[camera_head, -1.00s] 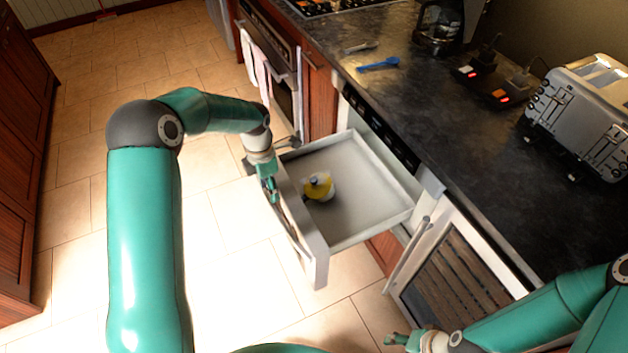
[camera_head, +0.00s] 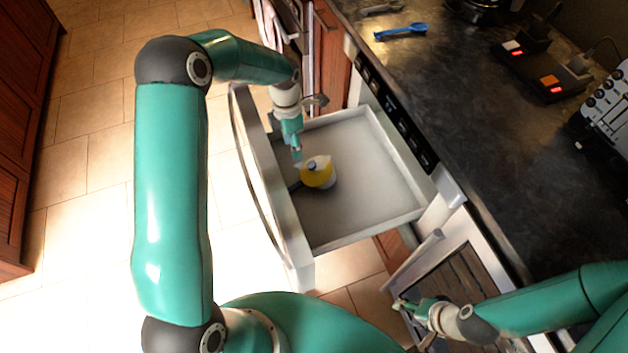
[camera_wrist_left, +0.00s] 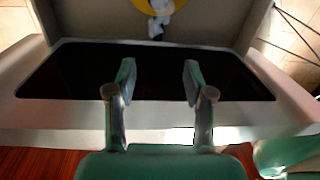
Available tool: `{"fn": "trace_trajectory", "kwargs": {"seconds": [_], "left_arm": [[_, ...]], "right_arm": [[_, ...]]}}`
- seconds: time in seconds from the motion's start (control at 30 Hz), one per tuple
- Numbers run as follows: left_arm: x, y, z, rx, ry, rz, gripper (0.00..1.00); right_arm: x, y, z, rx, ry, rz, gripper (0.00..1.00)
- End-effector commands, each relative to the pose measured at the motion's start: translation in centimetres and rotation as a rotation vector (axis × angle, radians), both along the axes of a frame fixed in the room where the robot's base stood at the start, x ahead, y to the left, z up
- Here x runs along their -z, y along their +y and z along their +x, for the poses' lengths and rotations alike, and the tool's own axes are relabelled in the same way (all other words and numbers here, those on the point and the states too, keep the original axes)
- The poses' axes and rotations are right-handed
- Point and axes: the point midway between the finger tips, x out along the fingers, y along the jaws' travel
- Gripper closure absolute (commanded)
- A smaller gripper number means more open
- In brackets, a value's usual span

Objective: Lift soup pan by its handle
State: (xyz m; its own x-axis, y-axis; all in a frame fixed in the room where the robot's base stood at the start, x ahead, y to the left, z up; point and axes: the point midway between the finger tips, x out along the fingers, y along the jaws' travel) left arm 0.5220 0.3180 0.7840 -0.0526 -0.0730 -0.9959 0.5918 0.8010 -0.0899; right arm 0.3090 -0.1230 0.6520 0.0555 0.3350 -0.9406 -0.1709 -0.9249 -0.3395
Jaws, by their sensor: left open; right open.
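The soup pan (camera_head: 318,173) is small and yellow and sits inside the open drawer, close to its front wall. Its dark handle (camera_head: 294,187) points toward the drawer front. My left gripper (camera_head: 297,154) is open and empty, above the drawer beside the pan, apart from the handle as far as I can tell. In the left wrist view its two fingers (camera_wrist_left: 157,78) are spread, and part of the yellow pan (camera_wrist_left: 152,5) shows at the top edge. My right gripper (camera_head: 402,305) is open and empty, near the cabinet right of the drawer.
The open drawer (camera_head: 370,175) has raised walls around the pan; its right part is bare. A dark countertop (camera_head: 470,150) lies to the right, with a blue utensil (camera_head: 402,31) on it. A slatted cabinet door with a handle (camera_head: 415,262) is near my right gripper.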

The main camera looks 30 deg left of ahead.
Motion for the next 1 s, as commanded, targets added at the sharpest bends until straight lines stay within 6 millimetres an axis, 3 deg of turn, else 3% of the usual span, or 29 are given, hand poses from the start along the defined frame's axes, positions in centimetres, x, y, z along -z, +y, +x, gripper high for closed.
{"fn": "trace_trajectory", "kwargs": {"seconds": [0.03,0.2,0.37,0.8,1.0], "left_arm": [[1.4,0.1,0.0,-0.002,0.000,0.000,0.48],[2.9,0.2,-0.1,-0.005,0.001,-0.001,0.48],[4.3,0.2,-0.3,-0.006,0.004,-0.001,0.48],[12.6,-0.4,-0.8,-0.007,0.004,-0.001,0.48],[14.0,-0.5,-0.8,-0.007,0.001,0.000,0.48]], "right_arm": [[1.3,0.0,0.0,0.000,0.000,0.000,0.48],[2.7,0.0,0.0,0.000,0.000,0.000,0.48],[2.5,0.0,0.0,0.000,-0.001,0.000,0.48],[1.6,0.0,0.0,0.000,-0.001,0.000,0.48],[1.5,0.0,0.0,0.000,-0.001,0.000,0.48]]}}
